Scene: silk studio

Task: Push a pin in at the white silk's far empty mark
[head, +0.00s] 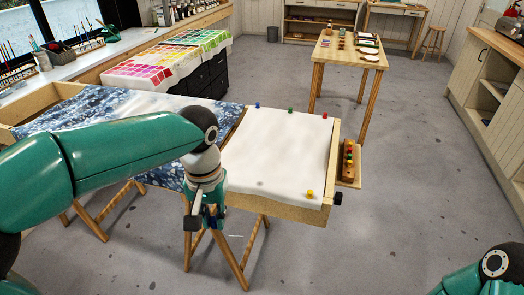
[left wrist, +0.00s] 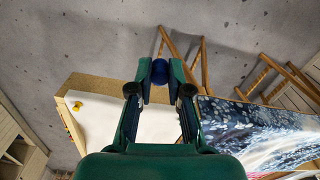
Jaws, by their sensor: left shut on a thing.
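The white silk (head: 275,150) is stretched on a wooden frame. A blue pin (head: 257,104), a green pin (head: 290,110) and a red pin (head: 325,115) stand along its far edge; a yellow pin (head: 310,194) stands at its near right corner. A faint grey mark (head: 260,183) shows near its near edge. My left gripper (head: 207,224) hangs just off the silk's near left corner. In the left wrist view it is shut on a round blue pin (left wrist: 159,72), over the floor. The silk (left wrist: 145,123) and yellow pin (left wrist: 77,105) also show there. My right gripper is out of view.
A wooden pin rack (head: 348,162) with several coloured pins is fixed at the frame's right side. A blue patterned silk (head: 85,120) lies to the left, partly behind my left arm. A wooden table (head: 350,55) stands behind. Floor on the right is clear.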

